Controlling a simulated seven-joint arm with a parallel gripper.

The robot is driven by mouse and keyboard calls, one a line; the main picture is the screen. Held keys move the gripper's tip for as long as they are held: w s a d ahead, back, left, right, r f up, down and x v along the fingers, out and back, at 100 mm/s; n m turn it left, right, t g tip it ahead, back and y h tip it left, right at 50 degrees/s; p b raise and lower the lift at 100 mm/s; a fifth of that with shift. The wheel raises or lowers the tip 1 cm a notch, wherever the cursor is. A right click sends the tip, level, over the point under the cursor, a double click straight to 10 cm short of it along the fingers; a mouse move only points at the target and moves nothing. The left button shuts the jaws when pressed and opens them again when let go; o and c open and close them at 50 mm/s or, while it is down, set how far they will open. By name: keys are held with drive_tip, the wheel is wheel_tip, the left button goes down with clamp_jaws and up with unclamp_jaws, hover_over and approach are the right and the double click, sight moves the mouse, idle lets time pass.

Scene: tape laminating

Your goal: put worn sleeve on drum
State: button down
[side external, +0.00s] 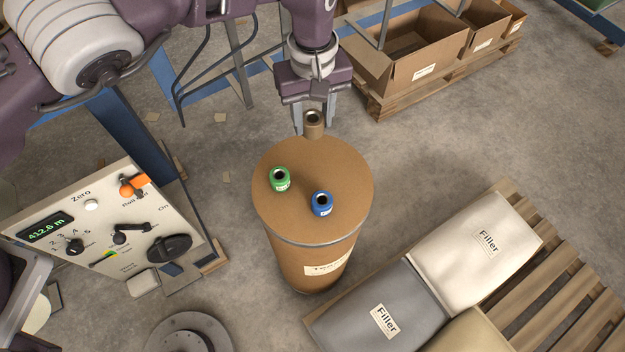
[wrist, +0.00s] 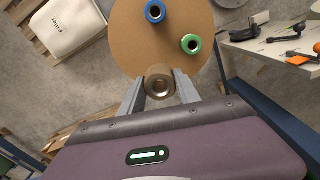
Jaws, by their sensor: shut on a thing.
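The brown drum (side external: 313,170) stands upright on the floor in the side view, with a flat round top. The worn sleeve, a small brown cylinder with a hollow core (side external: 314,127), is between the fingers of my gripper (side external: 314,124) at the far edge of the drum top. In the wrist view the sleeve (wrist: 159,86) sits between both fingertips (wrist: 160,88), overlapping the near rim of the drum top (wrist: 150,45). My gripper is shut on it. I cannot tell whether the sleeve touches the drum top.
A green sleeve (side external: 280,180) and a blue sleeve (side external: 322,204) stand on the drum top. A control panel (side external: 105,225) is at left, filler bags (side external: 488,250) on a pallet at right, and cardboard boxes (side external: 420,55) behind. The far part of the drum top is bare.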

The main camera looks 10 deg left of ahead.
drive_tip(key=shift+n, duration=0.7)
drive_tip(key=f, duration=0.9)
drive_tip(key=w+f, duration=0.1)
drive_tip(key=f, duration=0.3)
drive_tip(key=shift+w+a+f, duration=0.1)
drive_tip(key=shift+a+f, duration=0.05)
drive_tip(key=shift+a, duration=0.15)
drive_tip(key=shift+f, duration=0.15)
drive_tip(key=c, duration=0.9)
unclamp_jaws()
